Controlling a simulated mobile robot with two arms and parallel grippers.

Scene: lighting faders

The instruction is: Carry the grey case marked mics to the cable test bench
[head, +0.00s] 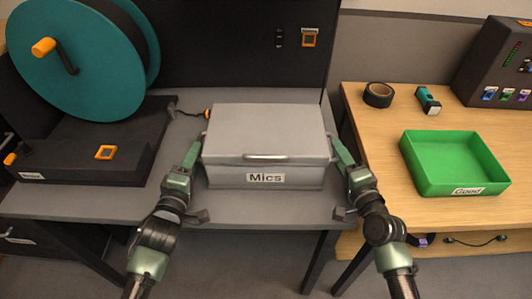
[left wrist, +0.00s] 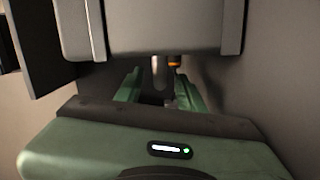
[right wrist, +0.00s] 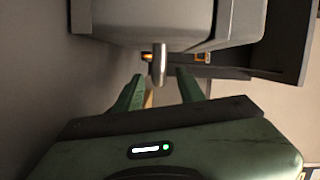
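The grey case marked Mics (head: 265,130) sits closed on the grey table (head: 245,207), its label facing me. My left gripper (head: 195,150) is at its left side and my right gripper (head: 337,150) at its right side. In the left wrist view a grey side handle (left wrist: 157,68) stands between the open fingers (left wrist: 160,82). In the right wrist view the other side handle (right wrist: 158,64) hangs between the open fingers (right wrist: 160,82), with gaps on both sides. No bench in view has a readable cable test sign.
A wooden table (head: 385,160) at the right holds black tape (head: 378,95), a teal torch (head: 428,100), a green tray marked Good (head: 455,165) and a dark console (head: 505,65). A large teal reel (head: 75,55) stands at the left. The wooden table's front left is clear.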

